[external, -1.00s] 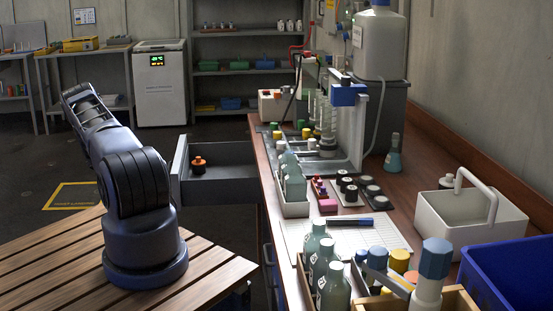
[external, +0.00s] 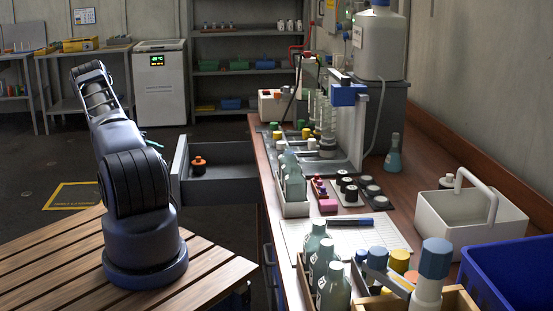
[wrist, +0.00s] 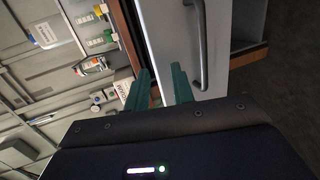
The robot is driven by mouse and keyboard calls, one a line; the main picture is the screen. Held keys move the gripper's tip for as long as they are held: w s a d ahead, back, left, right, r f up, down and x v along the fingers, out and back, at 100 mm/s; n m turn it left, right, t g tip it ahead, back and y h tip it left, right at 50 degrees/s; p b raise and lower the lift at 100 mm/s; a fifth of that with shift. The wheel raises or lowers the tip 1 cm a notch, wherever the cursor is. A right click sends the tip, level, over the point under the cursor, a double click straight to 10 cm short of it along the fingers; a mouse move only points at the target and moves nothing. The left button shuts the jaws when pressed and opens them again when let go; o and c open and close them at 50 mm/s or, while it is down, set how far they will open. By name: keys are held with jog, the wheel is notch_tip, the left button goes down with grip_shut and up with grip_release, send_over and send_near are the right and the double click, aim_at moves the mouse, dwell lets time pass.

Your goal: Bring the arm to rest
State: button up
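My arm (external: 130,180) stands on the slatted wooden platform at the left, folded upward with its elbow raised. In the external view my gripper is mostly hidden behind the arm, and only a thin teal finger tip (external: 153,144) shows at its right. In the wrist view my gripper (wrist: 161,88) has two teal fingers standing apart with nothing held between them. Beyond the fingers is a pale panel (wrist: 165,45) with a dark bar handle (wrist: 198,45). I cannot tell the distance to it.
An open grey drawer (external: 230,187) holding an orange-and-black item (external: 198,164) sticks out from the bench, right of my arm. The wooden bench (external: 410,155) carries bottles, a white carrier (external: 462,230) and a blue bin (external: 515,262). Floor behind the arm is clear.

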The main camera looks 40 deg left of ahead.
jog(key=w+d+r+m+g+y, duration=0.2)
jog(key=w+d+r+g, duration=0.25)
jog(key=d+r, duration=0.95)
jog(key=w+d+r+m+g+y, duration=0.1)
jog(key=w+d+r+g, duration=0.3)
jog(key=d+r, duration=1.05)
jog(key=s+d+r+m+y, duration=0.1)
jog(key=s+d+r, duration=0.1)
jog(key=d+r, duration=0.3)
jog(key=s+d+r+y, duration=0.1)
jog(key=d+r+y, duration=0.1)
jog(key=d, duration=0.5)
jog(key=s+d+r+m+y, duration=0.15)
jog(key=s+d+r, duration=0.25)
jog(key=s+d, duration=0.4)
jog(key=s+d+r+m+y, duration=0.1)
jog(key=s+d+r+y, duration=0.1)
jog(key=s+d+r, duration=0.55)
jog(key=s+d+f+t, duration=0.1)
jog(key=s+d, duration=0.2)
jog(key=s, duration=0.3)
jog(key=s+d+f+m+t+y, duration=0.1)
jog(key=s+d+f, duration=0.1)
jog(key=s+d, duration=0.2)
jog(key=s+d+f+t+y, duration=0.1)
jog(key=s+d+t, duration=0.1)
jog(key=s, duration=0.7)
jog(key=shift+s+d+f, duration=0.4)
jog(key=shift+d, duration=0.25)
